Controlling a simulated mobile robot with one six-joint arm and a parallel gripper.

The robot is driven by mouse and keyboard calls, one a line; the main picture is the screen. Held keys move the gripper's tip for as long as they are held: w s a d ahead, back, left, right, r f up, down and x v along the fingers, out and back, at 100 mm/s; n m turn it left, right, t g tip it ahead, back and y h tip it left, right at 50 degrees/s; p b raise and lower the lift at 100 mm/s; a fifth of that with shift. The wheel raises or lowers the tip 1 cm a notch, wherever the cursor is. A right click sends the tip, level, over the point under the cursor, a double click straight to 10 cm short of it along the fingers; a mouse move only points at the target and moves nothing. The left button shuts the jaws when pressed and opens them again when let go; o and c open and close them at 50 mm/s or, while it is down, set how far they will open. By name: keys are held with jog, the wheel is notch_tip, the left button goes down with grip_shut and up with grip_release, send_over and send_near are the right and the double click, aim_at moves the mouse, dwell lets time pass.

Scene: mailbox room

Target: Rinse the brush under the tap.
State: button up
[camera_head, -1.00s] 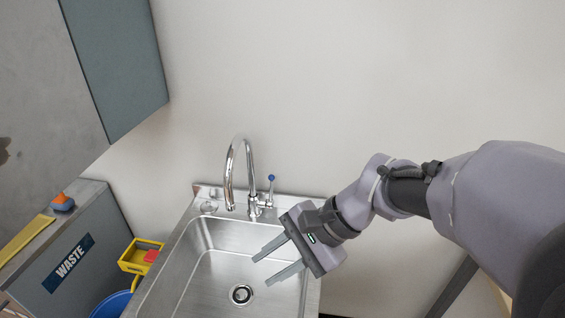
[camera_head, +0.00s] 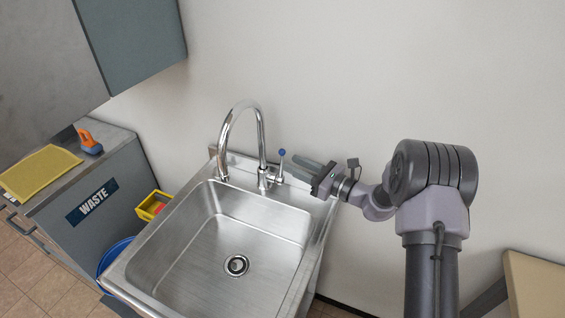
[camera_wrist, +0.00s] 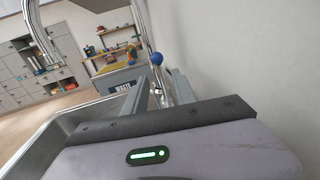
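The steel tap (camera_head: 240,130) arches over the sink (camera_head: 240,215) in the head view. No water shows from its spout. Its lever has a blue knob (camera_head: 281,152), which also shows in the wrist view (camera_wrist: 156,59). My gripper (camera_head: 290,160) is open and empty at the lever, right of the spout. In the wrist view the lever appears between the fingers; I cannot tell whether they touch it. An orange and blue item (camera_head: 89,142), which may be the brush, sits on the waste cabinet's top at the left.
A yellow cloth or mat (camera_head: 40,172) lies on the grey waste cabinet (camera_head: 95,200). A yellow caddy (camera_head: 147,205) hangs at the sink's left side, above a blue bin (camera_head: 112,252). The wall is close behind the tap. The basin is empty.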

aim_at(282, 176)
jog(key=x, duration=0.5)
jog(key=shift+w+b, duration=0.1)
jog(key=shift+b, duration=0.3)
grip_shut()
jog(key=shift+f, duration=0.1)
dwell(0.9)
